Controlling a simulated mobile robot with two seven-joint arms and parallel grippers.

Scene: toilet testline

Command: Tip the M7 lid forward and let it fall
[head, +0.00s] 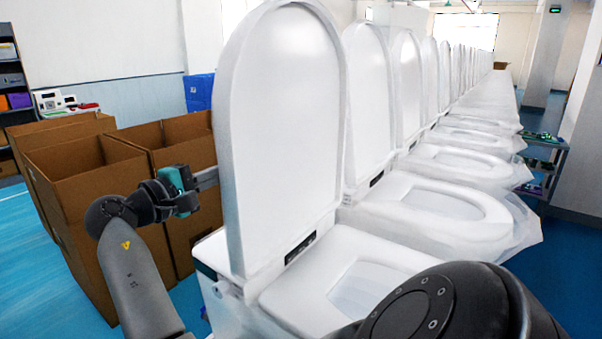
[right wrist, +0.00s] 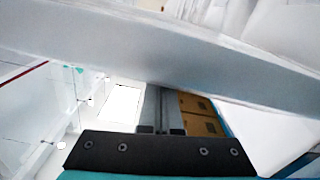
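The nearest toilet's white lid (head: 285,130) stands upright on its hinge above the open seat and bowl (head: 350,285) in the head view. No M7 mark is readable. My left gripper (head: 208,177) is at the lid's left edge, its fingers pointing at the lid's back side; contact and finger gap are unclear. My right arm crosses the lower right of the head view, its gripper hidden there. In the right wrist view, my right gripper's fingers (right wrist: 162,112) are side by side with almost no gap and nothing between them. A white slab edge (right wrist: 170,58), likely the lid, crosses their tips.
A row of toilets with raised lids (head: 368,100) runs back to the right. Open cardboard boxes (head: 88,190) stand on the blue floor behind my left arm. A blue crate (head: 199,92) and a shelf (head: 12,80) are farther back.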

